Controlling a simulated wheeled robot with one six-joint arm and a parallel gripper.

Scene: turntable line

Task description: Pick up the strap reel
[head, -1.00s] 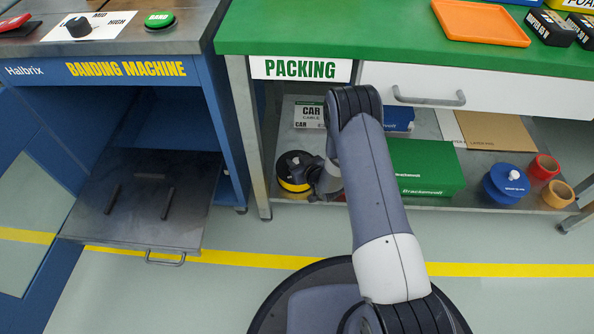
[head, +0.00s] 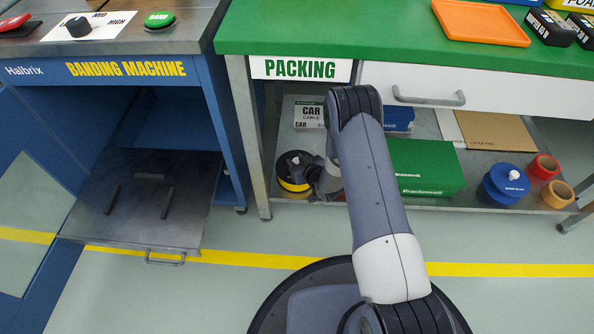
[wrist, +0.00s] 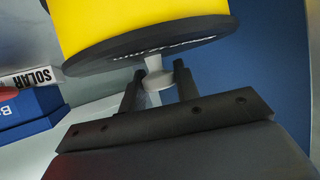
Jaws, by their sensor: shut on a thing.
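The strap reel (head: 292,184), black with a yellow band, stands on the lower shelf of the packing bench at its left end. Its yellow side (wrist: 140,22) and black flange (wrist: 145,48) fill the top of the wrist view. A pale knob (wrist: 157,78) sticks out from the middle of the flange. My gripper (wrist: 158,85) has its two dark fingers on either side of this knob and is shut on it. In the head view my gripper (head: 308,172) is at the reel's right side and hides part of it.
On the same shelf (head: 480,170) are a white cable box (head: 309,113), a green box (head: 425,168), a blue reel (head: 506,184), and red and tan rolls (head: 557,194). The banding machine (head: 125,90) with its lowered tray (head: 140,215) stands left. The green bench top (head: 330,30) lies above.

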